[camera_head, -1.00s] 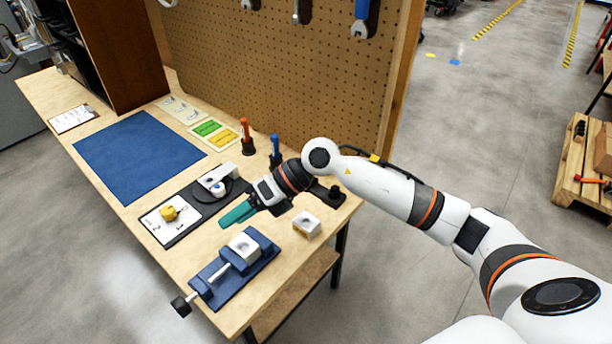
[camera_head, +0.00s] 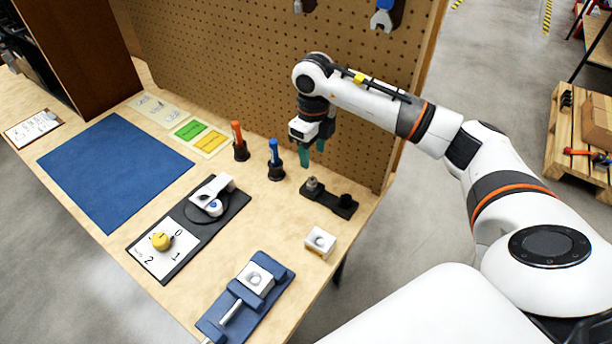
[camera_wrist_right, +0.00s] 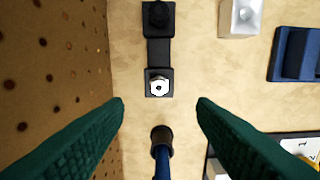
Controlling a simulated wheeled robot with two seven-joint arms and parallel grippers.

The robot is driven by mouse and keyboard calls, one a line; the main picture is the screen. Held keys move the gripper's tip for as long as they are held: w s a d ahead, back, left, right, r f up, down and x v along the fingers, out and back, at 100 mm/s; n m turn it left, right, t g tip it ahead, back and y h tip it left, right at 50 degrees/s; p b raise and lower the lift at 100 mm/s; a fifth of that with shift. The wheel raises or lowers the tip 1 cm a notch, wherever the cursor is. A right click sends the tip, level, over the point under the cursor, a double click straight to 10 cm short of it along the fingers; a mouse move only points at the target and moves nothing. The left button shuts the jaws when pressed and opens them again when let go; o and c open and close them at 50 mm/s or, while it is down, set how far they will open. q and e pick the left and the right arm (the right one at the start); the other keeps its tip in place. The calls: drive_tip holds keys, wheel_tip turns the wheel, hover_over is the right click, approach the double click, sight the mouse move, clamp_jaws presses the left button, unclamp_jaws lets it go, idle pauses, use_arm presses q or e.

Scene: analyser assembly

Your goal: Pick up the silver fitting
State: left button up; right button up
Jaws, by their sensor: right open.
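The silver fitting (camera_head: 312,184) stands upright in the left end of a small black holder (camera_head: 334,199) near the pegboard. In the right wrist view the fitting (camera_wrist_right: 158,87) shows from above as a bright ring, in the nearer black square of the holder. My right gripper (camera_head: 311,158) has green fingers that point down, above the table and a little above the fitting in the picture. In the right wrist view its fingers (camera_wrist_right: 160,105) are wide apart with nothing between them, and the fitting lies just beyond the line of the tips. My left gripper is not in view.
A blue-handled tool (camera_head: 274,154) stands in a black cup close by, and an orange-handled one (camera_head: 238,140) beyond it. The pegboard (camera_head: 250,60) rises behind. A white block (camera_head: 320,242), a blue vise (camera_head: 245,297) and a dial fixture (camera_head: 165,252) sit nearer. A blue mat (camera_head: 110,170) lies left.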

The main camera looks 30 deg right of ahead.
hover_over(312, 179)
drive_tip(key=f, duration=0.4)
drive_tip(key=shift+s+a, duration=0.1)
drive_tip(key=shift+s, duration=0.3)
drive_tip(key=shift+w+f+p, duration=0.1)
drive_tip(key=shift+f+p, duration=0.2)
drive_tip(key=shift+f, duration=0.05)
drive_tip(key=f, duration=0.3)
drive_tip(key=f+p, duration=0.1)
drive_tip(key=f, duration=0.1)
drive_tip(key=shift+w, duration=0.25)
drive_tip(key=shift+f, duration=0.2)
drive_tip(key=shift+c, duration=0.6)
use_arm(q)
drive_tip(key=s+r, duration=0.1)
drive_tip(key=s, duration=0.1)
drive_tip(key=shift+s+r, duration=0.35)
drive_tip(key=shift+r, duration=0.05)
use_arm(e)
drive_tip(key=c, duration=0.9)
